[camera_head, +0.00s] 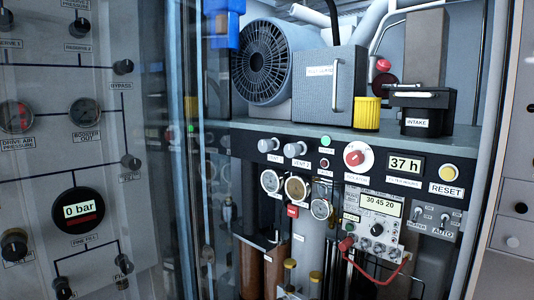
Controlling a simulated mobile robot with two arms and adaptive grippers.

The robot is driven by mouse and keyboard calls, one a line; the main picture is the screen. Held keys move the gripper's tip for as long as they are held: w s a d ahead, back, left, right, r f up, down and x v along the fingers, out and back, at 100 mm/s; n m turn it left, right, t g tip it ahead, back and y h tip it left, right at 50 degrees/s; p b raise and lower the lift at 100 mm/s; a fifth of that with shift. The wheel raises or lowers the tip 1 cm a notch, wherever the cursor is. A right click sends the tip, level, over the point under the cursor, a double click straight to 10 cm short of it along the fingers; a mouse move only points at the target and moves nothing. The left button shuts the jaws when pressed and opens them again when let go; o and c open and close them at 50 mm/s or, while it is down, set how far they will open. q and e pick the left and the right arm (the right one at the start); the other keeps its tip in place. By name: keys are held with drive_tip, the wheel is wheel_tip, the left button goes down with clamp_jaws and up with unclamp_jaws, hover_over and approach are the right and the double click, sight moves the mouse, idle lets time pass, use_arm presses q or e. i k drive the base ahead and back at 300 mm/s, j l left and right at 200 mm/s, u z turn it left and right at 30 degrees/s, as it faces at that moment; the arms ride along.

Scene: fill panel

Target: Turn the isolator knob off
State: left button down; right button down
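The isolator knob (354,158) is a red rotary knob on a pale round plate, on the dark panel strip in the middle right of the head view. The small label below it appears to read ISOLATOR. A pale pointer mark shows on the knob, but its setting is too small to read. Neither of my grippers is in view, and nothing touches or covers the knob.
A counter display (405,165) reading 37 h and a yellow RESET button (449,172) sit right of the knob. Several gauges hang below left. A red cable (388,277) loops under a meter box (374,220). A glass-like door panel (90,150) covers the left.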

sight(355, 158)
drive_tip(key=i+l+u, duration=0.1)
drive_tip(key=l+u, duration=0.7)
drive_tip(key=l, duration=0.15)
drive_tip(key=l+u, duration=0.4)
drive_tip(key=k+l+u, duration=0.2)
drive_tip(key=l+u, duration=0.15)
drive_tip(key=l, duration=0.2)
